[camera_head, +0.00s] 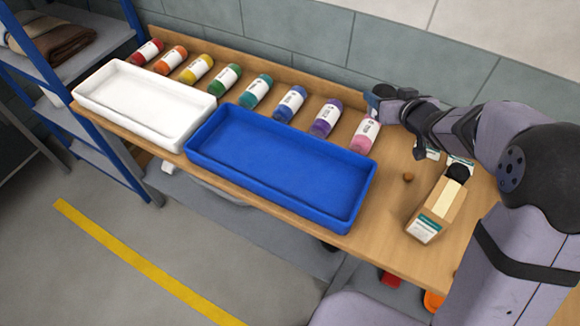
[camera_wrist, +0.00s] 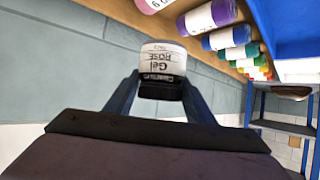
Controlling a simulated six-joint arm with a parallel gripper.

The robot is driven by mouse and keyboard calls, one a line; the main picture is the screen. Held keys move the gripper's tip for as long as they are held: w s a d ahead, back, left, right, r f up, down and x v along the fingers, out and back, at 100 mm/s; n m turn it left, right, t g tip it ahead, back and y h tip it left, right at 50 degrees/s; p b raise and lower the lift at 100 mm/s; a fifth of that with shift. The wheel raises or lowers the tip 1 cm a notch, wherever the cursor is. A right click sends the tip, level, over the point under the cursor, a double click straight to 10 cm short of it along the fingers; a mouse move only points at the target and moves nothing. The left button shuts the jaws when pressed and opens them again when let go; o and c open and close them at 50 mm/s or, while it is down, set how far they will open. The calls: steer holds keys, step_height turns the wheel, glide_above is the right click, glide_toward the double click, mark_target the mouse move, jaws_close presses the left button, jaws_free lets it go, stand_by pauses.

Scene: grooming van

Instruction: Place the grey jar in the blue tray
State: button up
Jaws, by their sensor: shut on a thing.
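In the wrist view, my gripper (camera_wrist: 160,98) is shut on the grey jar (camera_wrist: 163,50), its two blue fingers on either side of the black lid. The jar has a pale body and a white label reading "Gel ROSE", upside down in the picture. In the head view, my gripper (camera_head: 374,100) is at the back of the table by the wall, just right of the pink bottle; I cannot make out the jar there. The blue tray (camera_head: 268,199) lies empty at the table's front middle, left of and nearer than my gripper.
An empty white tray (camera_head: 103,110) stands left of the blue tray. A row of coloured bottles lies along the back, ending with the pink bottle (camera_head: 364,135). A cardboard box (camera_head: 436,210) and a small brown ball (camera_head: 408,177) are at the right. A blue-framed shelf (camera_head: 75,75) stands far left.

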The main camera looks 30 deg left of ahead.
steer(key=s+a+n+g+y+b, duration=0.1)
steer(key=s+a+n+g, duration=0.15)
steer(key=s+a, duration=0.65)
steer(key=s+a+n+g+y+b, duration=0.1)
steer(key=s+a+n+g+y, duration=0.15)
steer(key=a, duration=1.35)
steer(key=s+a+n+g+y+b, duration=0.1)
steer(key=s+a+n+g, duration=0.15)
steer(key=s+a, duration=0.7)
steer(key=shift+w+a+f+b, duration=0.25)
steer(key=shift+w+a+f, duration=0.2)
steer(key=shift+f, duration=2.15)
steer(key=shift+w+a+f+b, duration=0.25)
steer(key=shift+w+a+f, duration=0.2)
steer(key=shift+f, duration=2.2)
steer(key=shift+w+a+f+b, duration=0.25)
steer(key=shift+w+a+f, duration=0.15)
steer(key=shift+f, duration=2.2)
steer(key=shift+f, duration=0.15)
steer(key=o, duration=1.3)
steer(key=shift+d, duration=0.1)
